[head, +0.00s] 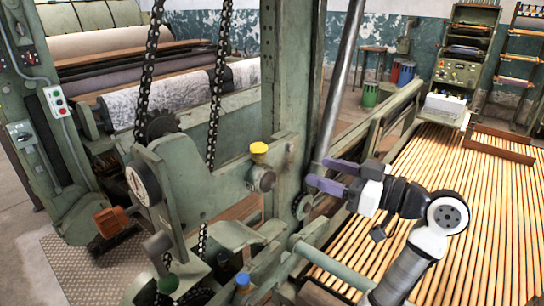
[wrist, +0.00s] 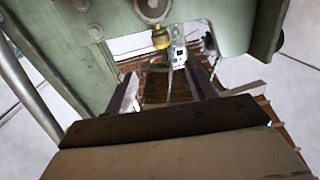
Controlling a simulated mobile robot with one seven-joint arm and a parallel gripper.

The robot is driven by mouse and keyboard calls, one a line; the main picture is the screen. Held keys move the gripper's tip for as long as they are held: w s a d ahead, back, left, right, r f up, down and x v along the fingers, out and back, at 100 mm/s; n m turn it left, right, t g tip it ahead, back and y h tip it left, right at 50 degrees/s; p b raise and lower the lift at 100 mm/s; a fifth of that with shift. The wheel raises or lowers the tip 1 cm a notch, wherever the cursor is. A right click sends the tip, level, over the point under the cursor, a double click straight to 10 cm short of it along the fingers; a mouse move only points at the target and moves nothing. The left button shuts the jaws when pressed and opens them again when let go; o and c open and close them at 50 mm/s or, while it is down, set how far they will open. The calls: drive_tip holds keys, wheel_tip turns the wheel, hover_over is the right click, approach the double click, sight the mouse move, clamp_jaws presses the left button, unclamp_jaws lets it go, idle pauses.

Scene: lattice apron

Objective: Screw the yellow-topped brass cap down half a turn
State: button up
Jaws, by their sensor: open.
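The yellow-topped brass cap (head: 259,149) sits on top of a green machine arm beside the upright post, left of my gripper in the head view. In the wrist view a small yellow and brass piece (wrist: 160,39), which looks like the same cap, shows near the top middle, beyond the fingertips. My gripper (head: 315,171) has purple fingers spread apart with nothing between them. It is to the right of the cap and clear of it. The fingers also show in the wrist view (wrist: 163,82).
The green upright post (head: 292,95) and a slanted steel rod (head: 341,80) stand close to my gripper. A blue-topped cap (head: 243,280) and a green-topped cap (head: 168,284) are lower down. Chains (head: 220,80) hang at the left. A slatted wooden bed (head: 480,210) lies at right.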

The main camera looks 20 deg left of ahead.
sight(266, 152)
drive_tip(key=p+x, duration=0.4)
drive_tip(key=x, duration=0.9)
drive_tip(key=shift+a+r, duration=0.1)
drive_tip(key=shift+a, duration=0.25)
